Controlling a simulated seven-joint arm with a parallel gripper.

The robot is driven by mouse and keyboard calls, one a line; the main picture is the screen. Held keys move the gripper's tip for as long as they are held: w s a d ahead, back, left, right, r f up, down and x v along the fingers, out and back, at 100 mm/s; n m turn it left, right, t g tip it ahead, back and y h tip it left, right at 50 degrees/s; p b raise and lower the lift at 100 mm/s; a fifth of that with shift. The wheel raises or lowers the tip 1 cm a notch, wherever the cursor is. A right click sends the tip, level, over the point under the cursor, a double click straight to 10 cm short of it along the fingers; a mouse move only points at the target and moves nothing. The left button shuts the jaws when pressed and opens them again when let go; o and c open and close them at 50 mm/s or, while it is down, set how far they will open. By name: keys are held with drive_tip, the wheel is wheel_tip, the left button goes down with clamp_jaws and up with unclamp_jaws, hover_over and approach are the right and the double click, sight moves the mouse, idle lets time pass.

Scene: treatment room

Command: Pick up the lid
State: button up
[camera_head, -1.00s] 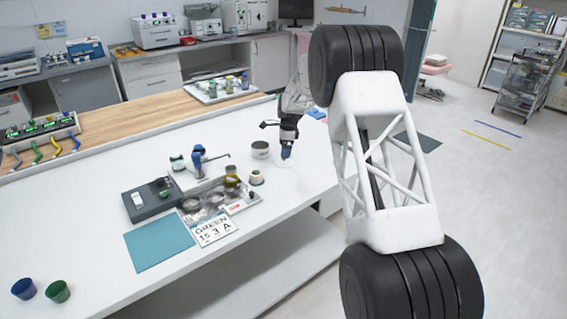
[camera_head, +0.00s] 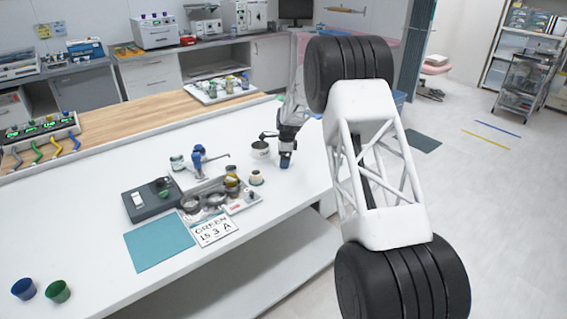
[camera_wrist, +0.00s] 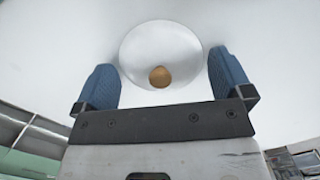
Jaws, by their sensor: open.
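The lid (camera_wrist: 160,45) is a pale round disc with a wooden-brown knob (camera_wrist: 160,77) on top, lying on a white surface in the wrist view. My gripper (camera_wrist: 163,78) is open, with one blue finger on each side of the knob and near the lid's edge. Nothing is held, and I cannot tell whether the fingers touch the lid. In the head view my gripper (camera_head: 286,161) is low over the white table, and the lid is not clearly seen there.
A small cream jar (camera_head: 256,178) and a metal tray (camera_head: 246,203) with several vessels are nearer the front. A dark scale-like device (camera_head: 150,199) and teal mat (camera_head: 160,246) lie farther left.

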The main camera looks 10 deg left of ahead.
idle(0.4)
drive_tip(key=c, duration=1)
drive_tip(key=shift+f, duration=0.1)
drive_tip(key=shift+c, duration=1)
